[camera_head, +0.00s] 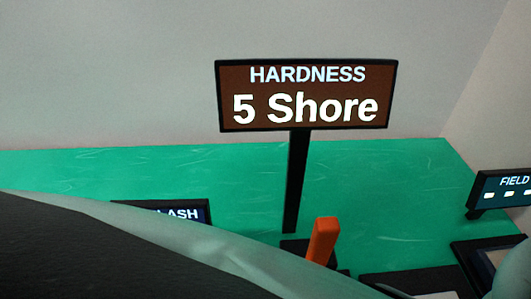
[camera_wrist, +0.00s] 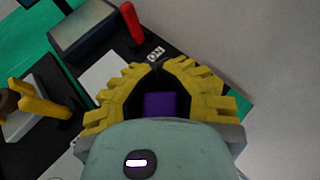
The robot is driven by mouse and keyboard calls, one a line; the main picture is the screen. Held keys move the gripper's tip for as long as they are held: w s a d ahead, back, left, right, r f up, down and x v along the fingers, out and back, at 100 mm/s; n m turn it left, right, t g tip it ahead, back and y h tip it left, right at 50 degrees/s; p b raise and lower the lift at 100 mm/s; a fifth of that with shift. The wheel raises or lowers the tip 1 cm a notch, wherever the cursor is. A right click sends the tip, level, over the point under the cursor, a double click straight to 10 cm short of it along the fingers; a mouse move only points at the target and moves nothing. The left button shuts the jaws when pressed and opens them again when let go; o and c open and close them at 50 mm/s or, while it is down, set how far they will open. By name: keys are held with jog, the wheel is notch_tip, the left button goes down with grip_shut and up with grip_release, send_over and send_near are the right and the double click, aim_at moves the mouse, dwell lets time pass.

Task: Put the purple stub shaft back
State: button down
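The purple stub shaft (camera_wrist: 160,105) shows in the wrist view between the dark inner pads of my gripper (camera_wrist: 157,68). My gripper's yellow fingers close in around it from both sides, and their tips nearly meet beyond it. It appears gripped. Only one purple face of the shaft is visible; the rest is hidden by my fingers and wrist. The head view shows neither the shaft nor my fingers. The shaft's place is not identifiable in either view.
In the head view, a sign reading "HARDNESS 5 Shore" (camera_head: 305,95) stands on a green table (camera_head: 100,165). An orange upright piece (camera_head: 322,240) stands near its post. The wrist view shows a red lever (camera_wrist: 132,24) by an "ON" label and a yellow forked part (camera_wrist: 40,102).

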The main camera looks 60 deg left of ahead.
jog(key=w, duration=0.5)
jog(key=shift+d+f, duration=0.25)
jog(key=shift+f, duration=1.75)
jog(key=shift+f, duration=0.15)
jog(key=c, duration=1.1)
grip_release()
jog(key=shift+c, duration=0.2)
